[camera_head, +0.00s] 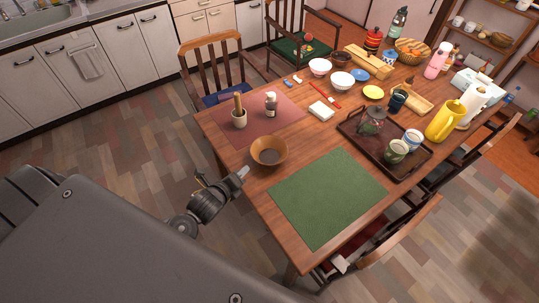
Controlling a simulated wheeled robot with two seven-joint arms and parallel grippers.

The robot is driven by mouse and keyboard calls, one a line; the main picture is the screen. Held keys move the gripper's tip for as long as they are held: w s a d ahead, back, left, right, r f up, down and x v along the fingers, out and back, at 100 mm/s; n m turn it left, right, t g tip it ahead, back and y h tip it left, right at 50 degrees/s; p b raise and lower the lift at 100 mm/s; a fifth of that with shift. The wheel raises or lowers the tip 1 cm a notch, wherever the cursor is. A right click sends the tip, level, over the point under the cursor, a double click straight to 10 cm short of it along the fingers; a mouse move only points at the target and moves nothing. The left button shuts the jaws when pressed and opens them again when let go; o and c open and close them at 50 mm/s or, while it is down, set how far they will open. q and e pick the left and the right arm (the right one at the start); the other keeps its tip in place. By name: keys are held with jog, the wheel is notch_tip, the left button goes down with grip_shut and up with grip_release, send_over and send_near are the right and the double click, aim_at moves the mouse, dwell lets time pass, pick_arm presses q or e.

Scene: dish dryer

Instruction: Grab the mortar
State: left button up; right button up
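The mortar (239,120) is a small pale cup with a brown wooden pestle (238,102) standing in it. It is upright on the red placemat (285,108) at the table's left end. My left gripper (243,171) is at the table's near left edge, just below a brown wooden bowl (269,146) in the picture and apart from the mortar. Its fingers are too small to tell open from shut. I see nothing held in it. My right gripper is not in view.
A dark bottle (271,104) stands right of the mortar on the red placemat. A green placemat (328,195) lies bare at the near end. A dark tray (350,127) holds a glass jar and cups. Chairs surround the wooden table.

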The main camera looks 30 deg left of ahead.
aim_at(251, 149)
pick_arm(q)
jog(key=w+a+m, duration=0.1)
jog(key=m, duration=0.1)
jog(key=w+a+r+m+t, duration=0.1)
jog(key=m, duration=0.1)
jog(key=shift+a+t, duration=0.25)
jog(key=shift+t, duration=0.05)
jog(key=x, duration=0.5)
jog(key=shift+w+f, duration=0.1)
jog(key=shift+w, duration=0.5)
jog(key=p+x, duration=0.1)
jog(key=x, duration=0.3)
jog(key=shift+w+d, duration=0.1)
jog(key=shift+w, duration=0.2)
jog(key=shift+s, duration=0.1)
grip_shut()
